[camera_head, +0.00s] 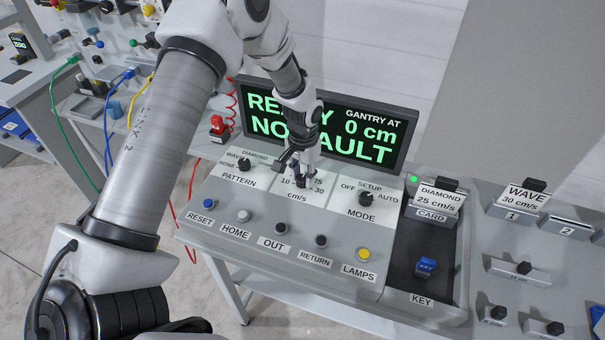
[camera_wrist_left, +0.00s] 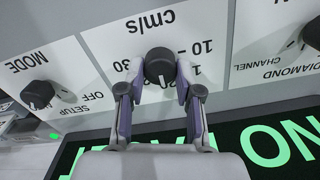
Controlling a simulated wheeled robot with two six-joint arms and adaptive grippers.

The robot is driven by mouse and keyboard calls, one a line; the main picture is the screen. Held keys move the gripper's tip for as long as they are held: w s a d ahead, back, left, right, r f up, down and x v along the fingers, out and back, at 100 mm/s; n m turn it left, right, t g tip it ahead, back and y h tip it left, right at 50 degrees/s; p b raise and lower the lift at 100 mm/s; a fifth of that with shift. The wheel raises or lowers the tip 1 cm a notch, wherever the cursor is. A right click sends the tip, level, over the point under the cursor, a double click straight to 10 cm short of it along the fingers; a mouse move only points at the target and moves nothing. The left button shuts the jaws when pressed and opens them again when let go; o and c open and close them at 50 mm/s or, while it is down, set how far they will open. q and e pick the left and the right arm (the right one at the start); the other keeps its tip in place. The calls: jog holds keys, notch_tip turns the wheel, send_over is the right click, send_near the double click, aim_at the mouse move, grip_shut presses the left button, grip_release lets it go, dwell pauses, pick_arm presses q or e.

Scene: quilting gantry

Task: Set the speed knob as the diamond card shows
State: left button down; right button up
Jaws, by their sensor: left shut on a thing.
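The speed knob (camera_wrist_left: 159,66) is a dark round knob on a white plate marked cm/s (camera_head: 297,197). My left gripper (camera_head: 302,180) is shut on it, with one finger on each side in the left wrist view. The diamond card (camera_head: 438,199) stands in the slot labelled CARD and reads 25 cm/s. My right gripper is not in view.
The pattern knob (camera_head: 244,165) is to the left and the mode knob (camera_head: 366,198) to the right. Several push buttons line the panel's front. The screen (camera_head: 390,130) behind reads ready, no fault, 0 cm. A wave card (camera_head: 527,196) stands at the right.

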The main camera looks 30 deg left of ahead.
aim_at(304, 178)
pick_arm(q)
jog(key=m, duration=0.4)
jog(key=shift+s+d+f+m, duration=0.1)
jog(key=shift+s+f+m, duration=0.1)
jog(key=shift+m, duration=2)
jog(key=c, duration=0.8)
grip_release()
jog(key=shift+w+d+r, duration=0.1)
jog(key=shift+w, duration=0.05)
jog(key=shift+r, duration=0.1)
notch_tip(304, 178, up, 12)
jog(key=shift+f, duration=0.15)
